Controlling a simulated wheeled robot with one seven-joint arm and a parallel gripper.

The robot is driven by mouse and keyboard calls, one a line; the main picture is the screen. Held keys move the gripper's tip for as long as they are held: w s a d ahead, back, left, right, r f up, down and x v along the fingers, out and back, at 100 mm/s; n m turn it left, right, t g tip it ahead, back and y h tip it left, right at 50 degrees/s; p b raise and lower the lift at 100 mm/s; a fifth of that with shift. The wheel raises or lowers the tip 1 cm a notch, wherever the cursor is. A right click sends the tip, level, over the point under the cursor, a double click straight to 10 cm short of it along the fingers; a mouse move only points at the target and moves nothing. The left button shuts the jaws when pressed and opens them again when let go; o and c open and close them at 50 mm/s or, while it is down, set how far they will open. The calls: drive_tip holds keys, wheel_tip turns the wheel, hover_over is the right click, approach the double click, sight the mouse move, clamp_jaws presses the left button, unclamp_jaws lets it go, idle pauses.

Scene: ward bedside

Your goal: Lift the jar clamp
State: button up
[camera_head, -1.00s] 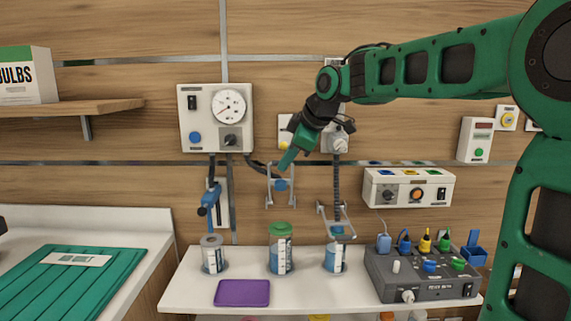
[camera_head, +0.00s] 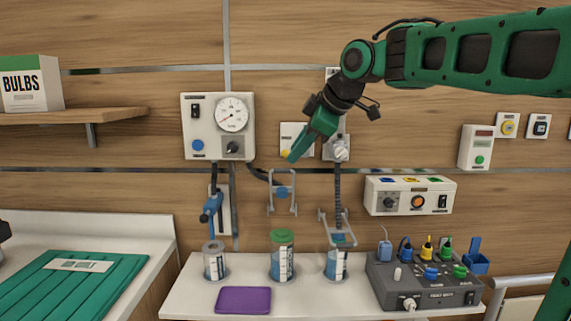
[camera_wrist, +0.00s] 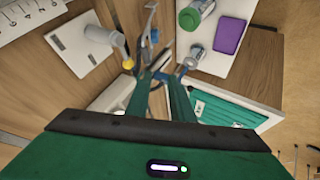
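A grey wire jar clamp (camera_head: 282,192) with a blue middle stands upright above the green-lidded jar (camera_head: 282,262). A second, similar clamp (camera_head: 337,226) sits tilted low over the right jar (camera_head: 336,265); I cannot tell which one the task means. My gripper (camera_head: 289,157) is just above the raised clamp, pointing down and left, with a visible gap to it. In the wrist view, the two green fingers (camera_wrist: 160,82) stand apart with nothing held between them. Grey metal clamp parts (camera_wrist: 160,62) show just beyond the fingertips.
A third jar (camera_head: 214,262), a purple pad (camera_head: 243,300) and a grey socket box (camera_head: 425,280) stand on the white shelf.

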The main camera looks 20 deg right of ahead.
drive_tip(key=w+f+n+t, duration=0.1)
drive_tip(key=f+n+t, duration=0.1)
drive_tip(key=f+t, duration=0.1)
drive_tip(key=w+f+n+t+h, duration=0.1)
drive_tip(key=f+n+t, duration=0.1)
drive_tip(key=f+t, duration=0.1)
drive_tip(key=w+f+n+t, duration=0.2)
drive_tip(key=f+t, duration=0.1)
drive_tip(key=t, duration=0.1)
drive_tip(key=shift+w+d+h, duration=0.1)
drive_tip(key=shift+h, duration=0.2)
hover_over(278, 187)
drive_tip(key=shift+w+d, duration=0.15)
drive_tip(key=shift+w, duration=0.15)
drive_tip(key=shift+c, duration=0.7)
clamp_jaws()
